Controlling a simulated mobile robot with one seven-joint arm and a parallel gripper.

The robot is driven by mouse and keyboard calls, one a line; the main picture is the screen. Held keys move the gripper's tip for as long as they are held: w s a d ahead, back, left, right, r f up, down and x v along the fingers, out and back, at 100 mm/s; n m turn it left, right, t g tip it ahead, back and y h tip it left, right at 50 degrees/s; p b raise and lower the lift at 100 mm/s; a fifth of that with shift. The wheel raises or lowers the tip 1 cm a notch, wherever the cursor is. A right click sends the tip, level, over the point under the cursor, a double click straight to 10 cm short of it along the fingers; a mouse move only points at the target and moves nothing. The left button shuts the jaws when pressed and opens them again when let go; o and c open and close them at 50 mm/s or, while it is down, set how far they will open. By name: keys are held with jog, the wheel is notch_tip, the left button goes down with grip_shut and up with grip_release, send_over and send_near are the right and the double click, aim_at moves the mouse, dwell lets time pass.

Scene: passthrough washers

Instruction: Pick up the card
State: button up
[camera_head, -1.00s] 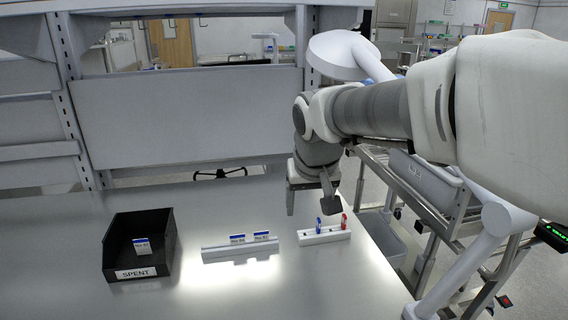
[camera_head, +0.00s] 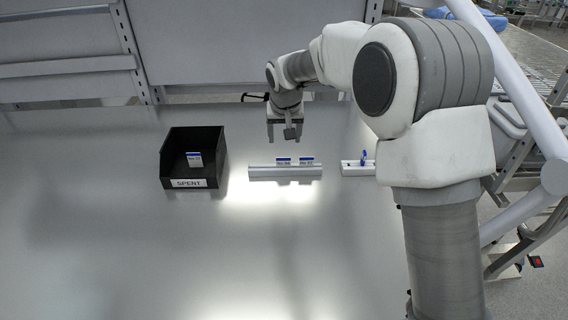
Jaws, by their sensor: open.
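Two small white cards with blue top edges stand side by side in a pale slotted holder (camera_head: 285,173), a left card (camera_head: 283,162) and a right card (camera_head: 306,161). Another such card (camera_head: 195,160) stands in the black bin labelled SPENT (camera_head: 188,184). Their print is too small to read surely. My gripper (camera_head: 284,137) is open and empty, fingers pointing down. In the picture it is just above and behind the holder's cards, apart from them. Its exact height over the table is hard to tell.
A second pale holder (camera_head: 356,169) with a blue item (camera_head: 363,156) stands to the right, partly hidden by my arm. The grey table (camera_head: 130,240) is clear in front. A grey panel (camera_head: 230,45) rises behind. Metal rails and a cart are at right.

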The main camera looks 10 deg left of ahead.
aim_at(284, 158)
jog(key=p+x, duration=0.1)
jog(key=x, duration=1.2)
jog(key=shift+a+f, duration=0.1)
jog(key=shift+f, duration=0.1)
jog(key=c, duration=1.1)
